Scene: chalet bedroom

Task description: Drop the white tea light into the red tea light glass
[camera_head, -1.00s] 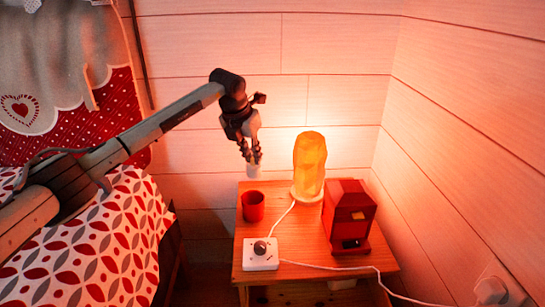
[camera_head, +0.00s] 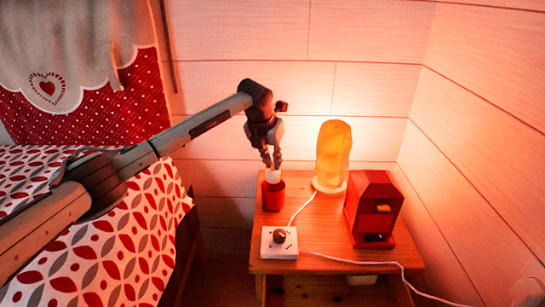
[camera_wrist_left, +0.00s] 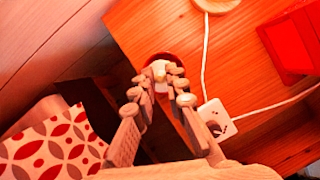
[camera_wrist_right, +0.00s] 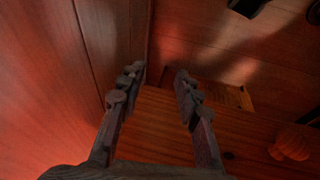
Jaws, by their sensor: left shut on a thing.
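The white tea light (camera_head: 273,177) is between the fingertips of my left gripper (camera_head: 272,160), which is shut on it. It is at the mouth of the red tea light glass (camera_head: 273,196), with its lower part hidden by the rim. The glass stands upright on the small wooden table. In the left wrist view, the tea light (camera_wrist_left: 159,70) shows between the fingers (camera_wrist_left: 157,82) over the glass's dark opening (camera_wrist_left: 168,57). Whether it touches the glass is unclear. My right gripper (camera_wrist_right: 158,74) is open and empty in the right wrist view, and out of the head view.
On the wooden table (camera_head: 325,228) stand a glowing orange lamp (camera_head: 333,155) behind and right of the glass, a red box (camera_head: 375,208) at the right, and a white square device (camera_head: 279,243) in front. A white cable crosses the tabletop. A bed (camera_head: 100,235) is at the left.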

